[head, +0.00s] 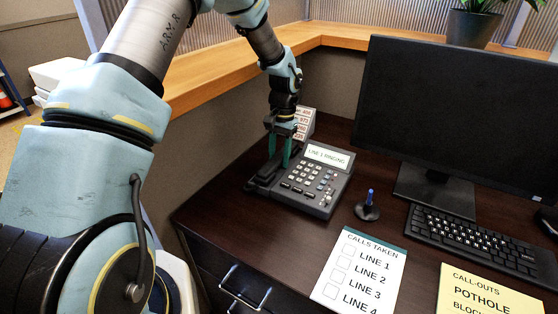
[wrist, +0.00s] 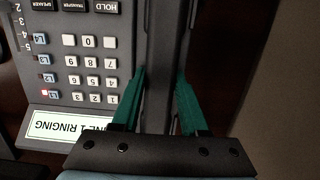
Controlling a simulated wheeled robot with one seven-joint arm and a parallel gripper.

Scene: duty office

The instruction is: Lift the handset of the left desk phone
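The desk phone (head: 314,180) stands on the dark desk, with "LINE 1 RINGING" on its screen. Its dark handset (head: 265,184) lies along the phone's left side, apparently in its cradle. My gripper (head: 279,167) is over the handset, pointing down. In the wrist view, the green fingers (wrist: 161,78) straddle the handset (wrist: 164,40), one on each side. They stand apart, and a narrow dark gap seems to show beside the right finger. Firm contact is not visible. The phone's keypad (wrist: 88,68) and a red-lit line key (wrist: 45,93) show to the left.
A small numbered card stand (head: 304,122) is behind the phone. A blue pen in a holder (head: 368,205), a "CALLS TAKEN" sheet (head: 361,272), a yellow note (head: 488,293), a keyboard (head: 470,243) and a monitor (head: 455,115) are to the right. A wooden ledge (head: 215,80) runs behind.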

